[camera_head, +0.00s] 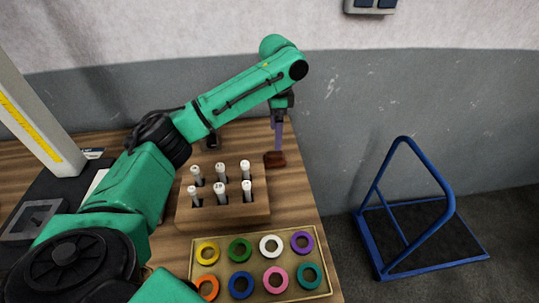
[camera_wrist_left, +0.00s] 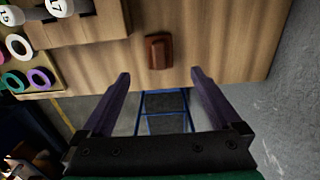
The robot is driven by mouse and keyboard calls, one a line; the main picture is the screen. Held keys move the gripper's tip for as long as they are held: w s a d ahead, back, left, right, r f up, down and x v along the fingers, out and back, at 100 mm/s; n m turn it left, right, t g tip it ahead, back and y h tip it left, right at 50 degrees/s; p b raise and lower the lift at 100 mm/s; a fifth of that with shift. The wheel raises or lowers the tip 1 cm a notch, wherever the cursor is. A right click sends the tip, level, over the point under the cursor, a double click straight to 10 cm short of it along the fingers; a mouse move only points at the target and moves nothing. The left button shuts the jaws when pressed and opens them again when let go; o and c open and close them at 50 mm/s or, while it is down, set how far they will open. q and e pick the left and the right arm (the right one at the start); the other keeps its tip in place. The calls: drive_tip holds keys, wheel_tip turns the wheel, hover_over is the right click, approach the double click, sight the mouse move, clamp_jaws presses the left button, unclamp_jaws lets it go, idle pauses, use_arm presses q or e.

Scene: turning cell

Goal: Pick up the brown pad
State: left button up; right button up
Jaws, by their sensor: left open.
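The brown pad (camera_head: 275,160) is a small dark reddish-brown block on the wooden table, near its right edge and just right of the wooden block with white-topped pegs. In the left wrist view the pad (camera_wrist_left: 158,52) lies beyond the fingertips, roughly centred between them. My left gripper (camera_head: 279,148) points down over the pad in the head view, its purple fingers partly overlapping it. In the left wrist view the gripper (camera_wrist_left: 160,76) is open and nothing is between its fingers. My right gripper is in neither view.
The wooden peg block (camera_head: 225,214) stands left of the pad. A tray (camera_head: 258,297) of coloured rings lies nearer on the table. A blue-framed cart (camera_head: 405,205) stands on the floor to the right. The grey wall rises behind the table.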

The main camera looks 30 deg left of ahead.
sight(275, 153)
use_arm(q)
wheel_tip(275, 153, down, 3)
drive_tip(key=shift+w+f, duration=0.15)
drive_tip(key=f, duration=0.1)
drive_tip(key=f+p, duration=0.1)
drive_tip(key=f, duration=0.1)
drive_tip(key=f+p, duration=0.1)
drive_tip(key=f, duration=0.1)
drive_tip(key=shift+s+a+f, duration=0.15)
drive_tip(key=shift+s+f, duration=0.1)
drive_tip(key=shift+f, duration=0.2)
drive_tip(key=shift+c, duration=0.9)
drive_tip(key=c, duration=1.3)
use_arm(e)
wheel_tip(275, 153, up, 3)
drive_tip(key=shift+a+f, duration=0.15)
use_arm(q)
drive_tip(key=shift+r, duration=0.1)
